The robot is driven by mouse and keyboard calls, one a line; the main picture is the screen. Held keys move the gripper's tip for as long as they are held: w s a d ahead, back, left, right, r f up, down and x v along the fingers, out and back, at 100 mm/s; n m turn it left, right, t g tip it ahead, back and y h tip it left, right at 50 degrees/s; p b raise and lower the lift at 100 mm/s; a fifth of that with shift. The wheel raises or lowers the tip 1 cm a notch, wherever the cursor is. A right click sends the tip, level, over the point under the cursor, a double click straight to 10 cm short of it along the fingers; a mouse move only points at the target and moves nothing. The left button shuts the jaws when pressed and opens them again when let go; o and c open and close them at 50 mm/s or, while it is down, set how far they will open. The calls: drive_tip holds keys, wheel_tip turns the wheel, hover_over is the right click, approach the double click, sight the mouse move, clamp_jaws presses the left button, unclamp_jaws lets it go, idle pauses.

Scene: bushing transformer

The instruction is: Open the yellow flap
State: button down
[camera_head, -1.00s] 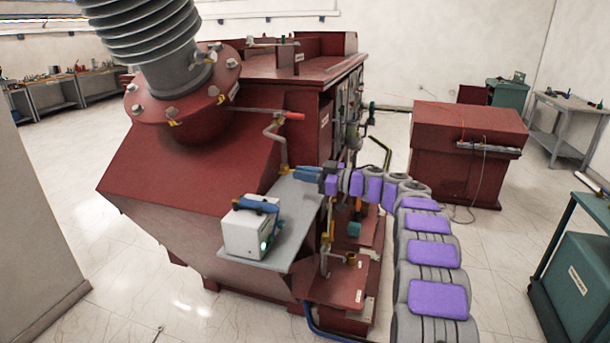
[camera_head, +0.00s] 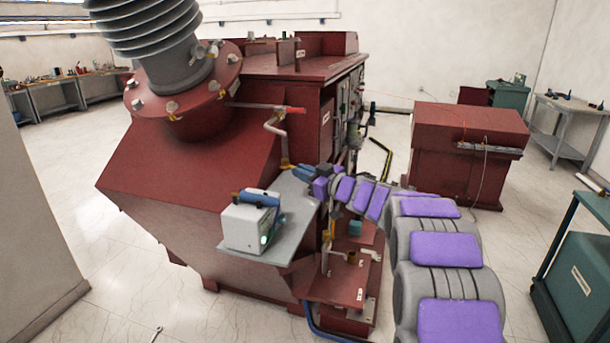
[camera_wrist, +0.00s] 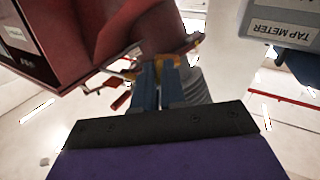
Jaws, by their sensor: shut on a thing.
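The yellow flap (camera_wrist: 185,48) shows only in part in the wrist view, as yellow pieces at the fingertips below a red body. My gripper (camera_wrist: 170,68) has its two blue fingers close together and shut on it; the fingers hide much of it. In the head view, my gripper (camera_head: 293,168) reaches left over the grey shelf, to the foot of a bent pipe. A small yellow spot (camera_head: 285,162) shows there at the fingertips. How far the flap is turned cannot be told.
The white tap meter (camera_head: 250,227), with a blue tool on top, stands on the grey shelf (camera_head: 293,205), close to my gripper. It also shows in the wrist view (camera_wrist: 282,30). The bent pipe (camera_head: 275,135) rises beside the red transformer (camera_head: 200,170).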

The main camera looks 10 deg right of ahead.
drive_tip(key=shift+s+a+m+t+h+b, duration=0.45)
drive_tip(key=shift+m+h+b, duration=0.45)
drive_tip(key=shift+h, duration=0.45)
drive_tip(key=shift+s+a+m+t+h+b, duration=0.3)
drive_tip(key=shift+a+m+t+h+b, duration=0.2)
drive_tip(key=shift+m+h+b, duration=0.65)
drive_tip(key=shift+s+a+m+t+h+b, duration=0.4)
drive_tip(key=shift+m+t+h+b, duration=0.2)
drive_tip(key=shift+h, duration=1)
drive_tip(key=shift+s+a+r+m+h, duration=0.1)
drive_tip(key=shift+m+h, duration=0.35)
drive_tip(key=shift+h, duration=0.05)
drive_tip(key=c, duration=1.4)
unclamp_jaws()
drive_tip(key=shift+w, duration=0.2)
drive_tip(key=shift+o, duration=1)
drive_tip(key=shift+a, duration=0.1)
drive_tip(key=shift+s, duration=0.1)
